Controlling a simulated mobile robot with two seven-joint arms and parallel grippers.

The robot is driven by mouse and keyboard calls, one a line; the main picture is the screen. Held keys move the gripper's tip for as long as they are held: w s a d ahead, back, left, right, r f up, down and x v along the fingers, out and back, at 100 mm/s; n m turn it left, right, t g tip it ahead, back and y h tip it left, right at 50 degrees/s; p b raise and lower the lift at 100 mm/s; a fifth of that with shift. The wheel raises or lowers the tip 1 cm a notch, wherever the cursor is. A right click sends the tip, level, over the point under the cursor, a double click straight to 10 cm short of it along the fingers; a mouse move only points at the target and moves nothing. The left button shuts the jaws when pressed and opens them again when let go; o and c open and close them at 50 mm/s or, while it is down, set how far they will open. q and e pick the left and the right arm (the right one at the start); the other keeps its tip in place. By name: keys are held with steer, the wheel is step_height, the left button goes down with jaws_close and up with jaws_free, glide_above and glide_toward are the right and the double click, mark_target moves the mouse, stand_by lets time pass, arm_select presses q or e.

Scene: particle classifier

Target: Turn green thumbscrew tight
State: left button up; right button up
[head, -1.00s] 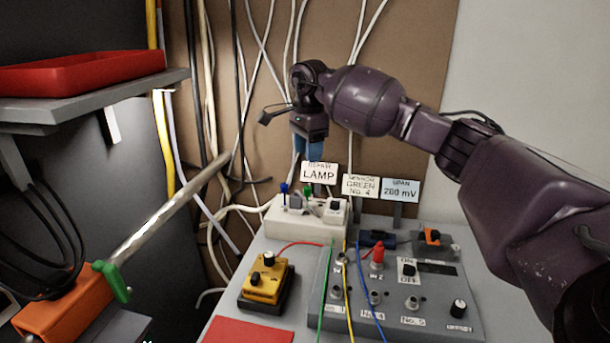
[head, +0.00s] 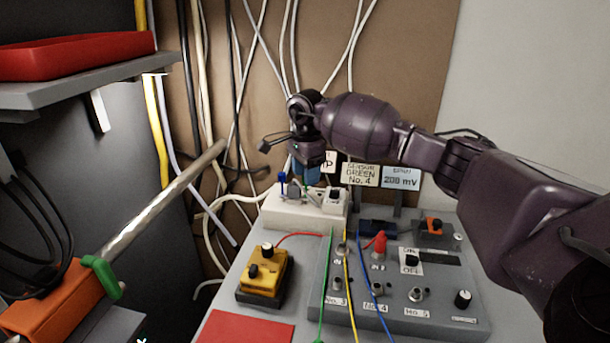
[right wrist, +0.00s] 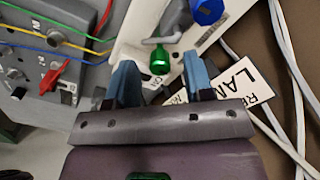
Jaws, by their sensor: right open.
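The green thumbscrew (right wrist: 159,61) stands on the white block and shows in the right wrist view between the two blue fingers of my right gripper (right wrist: 160,70). The fingers are open and apart, one on each side of it, with visible gaps. In the head view the right gripper (head: 306,176) points down over the white block (head: 290,215), and the thumbscrew is mostly hidden there. A blue thumbscrew (right wrist: 207,11) stands beside it on the same block; it also shows in the head view (head: 283,183). My left gripper is not in view.
The LAMP sign (right wrist: 248,77) is close beside the right finger. A grey control box (head: 440,315) with wires and a yellow box (head: 265,275) stand in front. At left are an orange block (head: 60,305) with a metal rod and a red tray (head: 75,52) on a shelf.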

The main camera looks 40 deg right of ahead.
steer(key=shift+f, duration=0.35)
jaws_close()
